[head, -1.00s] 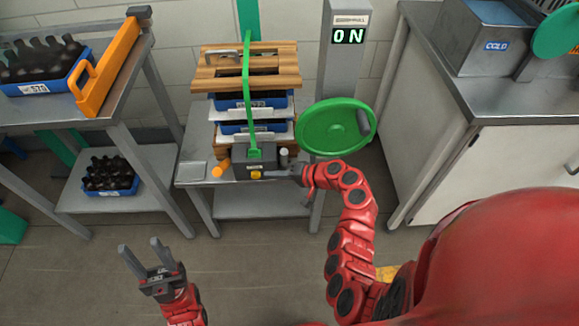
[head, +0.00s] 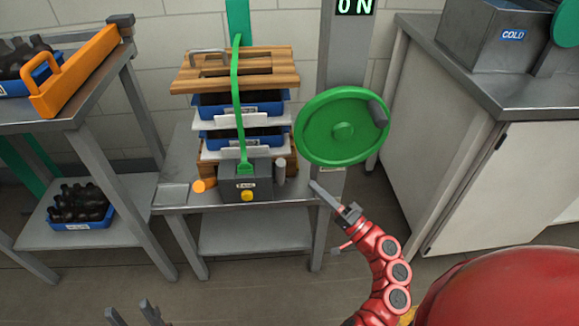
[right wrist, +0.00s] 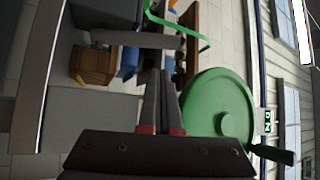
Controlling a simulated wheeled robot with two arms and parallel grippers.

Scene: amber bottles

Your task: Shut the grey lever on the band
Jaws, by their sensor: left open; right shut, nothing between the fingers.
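A green band (head: 237,95) runs over the stack and down to a dark grey box (head: 259,188) with a yellow button (head: 247,196). The grey lever (head: 280,172) stands upright at the box's right side; in the right wrist view it is a grey bar (right wrist: 135,39) sticking out from the box. My right gripper (head: 314,185) is shut and empty, right of the lever and apart from it in the head view. Its fingers (right wrist: 160,72) point towards the lever in the right wrist view. My left gripper (head: 130,311) is open and empty, partly cut off at the bottom edge.
The band crosses wooden boards (head: 265,80) and blue crates (head: 215,107) on a metal table (head: 172,196). A green handwheel (head: 318,145) stands close beyond my right gripper. A bottle shelf (head: 120,212) is at left, a metal cabinet (head: 470,190) at right.

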